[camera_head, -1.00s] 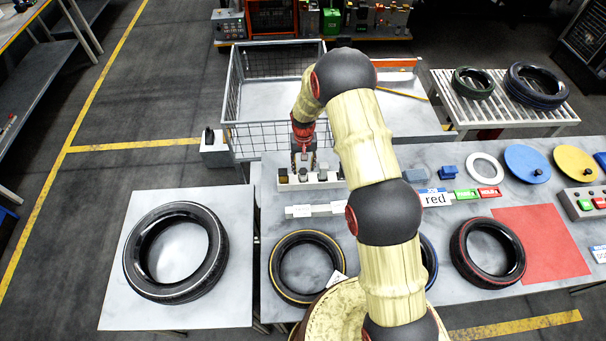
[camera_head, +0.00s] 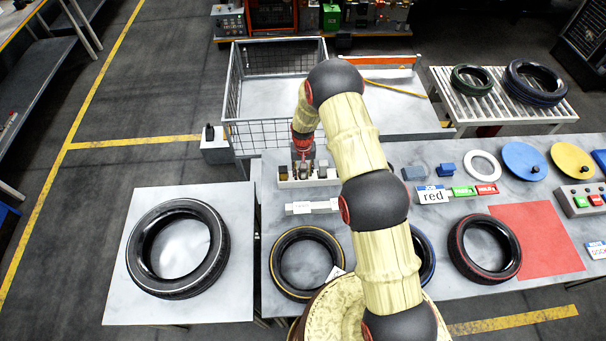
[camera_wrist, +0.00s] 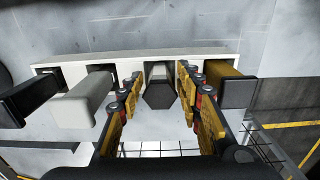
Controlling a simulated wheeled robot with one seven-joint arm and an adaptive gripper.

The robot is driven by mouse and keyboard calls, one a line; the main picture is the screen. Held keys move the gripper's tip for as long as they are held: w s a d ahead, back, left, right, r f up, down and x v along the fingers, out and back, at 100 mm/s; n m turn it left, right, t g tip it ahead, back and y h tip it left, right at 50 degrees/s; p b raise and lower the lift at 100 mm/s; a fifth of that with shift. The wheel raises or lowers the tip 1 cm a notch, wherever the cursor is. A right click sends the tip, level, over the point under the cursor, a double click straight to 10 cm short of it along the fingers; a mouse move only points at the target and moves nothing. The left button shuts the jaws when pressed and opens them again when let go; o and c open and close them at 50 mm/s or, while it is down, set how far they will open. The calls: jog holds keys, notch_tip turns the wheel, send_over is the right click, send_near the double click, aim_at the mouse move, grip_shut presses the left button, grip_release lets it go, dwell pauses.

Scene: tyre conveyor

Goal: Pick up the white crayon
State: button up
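A white rack (camera_head: 320,184) with several crayons stands on the table, and it spans the upper part of the wrist view (camera_wrist: 215,60). In the wrist view the white crayon (camera_wrist: 80,106) sticks out of the rack left of my gripper (camera_wrist: 160,88). A black crayon (camera_wrist: 28,98) is farther left and a brownish-yellow one (camera_wrist: 231,92) is at the right. My gripper is open, with its fingers on either side of a grey crayon (camera_wrist: 160,92) that has a dark end. In the head view my gripper (camera_head: 303,166) is at the rack, its fingertips hard to make out.
A pale labelled strip (camera_head: 312,207) lies in front of the rack. A wire basket (camera_head: 262,135) stands behind it. Tyres lie nearby, including one with a yellow ring (camera_head: 278,260). A red mat (camera_head: 540,240) and coloured discs (camera_head: 525,160) are at the right.

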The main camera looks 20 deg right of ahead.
grip_shut()
jog(key=shift+r, duration=0.15)
dwell(0.4)
jog(key=shift+r+b, duration=0.35)
jog(key=shift+r, duration=0.1)
jog(key=s+d+r+b, duration=0.2)
jog(key=s+d+r, duration=0.1)
jog(key=s+r, duration=0.3)
jog(key=s+d+r+b, duration=0.2)
jog(key=s+d+r, duration=0.1)
jog(key=s+r, duration=0.2)
jog(key=shift+s+d+r, duration=0.25)
jog(key=shift+s+r, duration=0.15)
jog(key=shift+s, duration=0.35)
